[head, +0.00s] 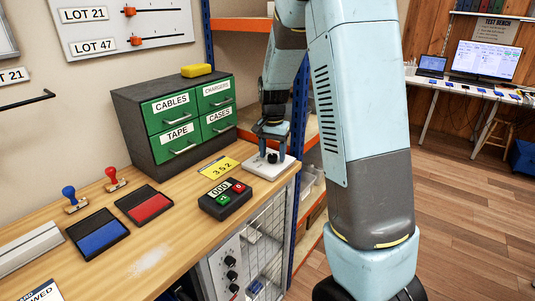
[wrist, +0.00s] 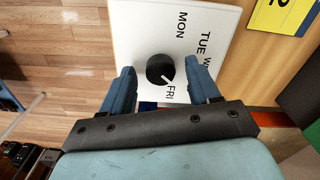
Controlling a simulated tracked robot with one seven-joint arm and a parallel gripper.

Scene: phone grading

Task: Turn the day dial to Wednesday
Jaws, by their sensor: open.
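The day dial is a white plate (head: 262,170) with a black round knob (wrist: 157,68), lying at the right end of the bench. In the wrist view, MON, TUE, a partly hidden W and FRI are readable around the knob. The knob's white pointer line points down-right, towards FRI. The rest of the lettering is hidden behind my right finger. My gripper (wrist: 161,68) is open, with one finger on each side of the knob and visible gaps between. In the head view, my gripper (head: 271,130) points down just above the knob.
A yellow 352 card (head: 218,167) and a black counter box (head: 225,199) with green and red buttons lie left of the plate. A green drawer cabinet (head: 140,110) stands behind. The bench's right edge is close to the plate.

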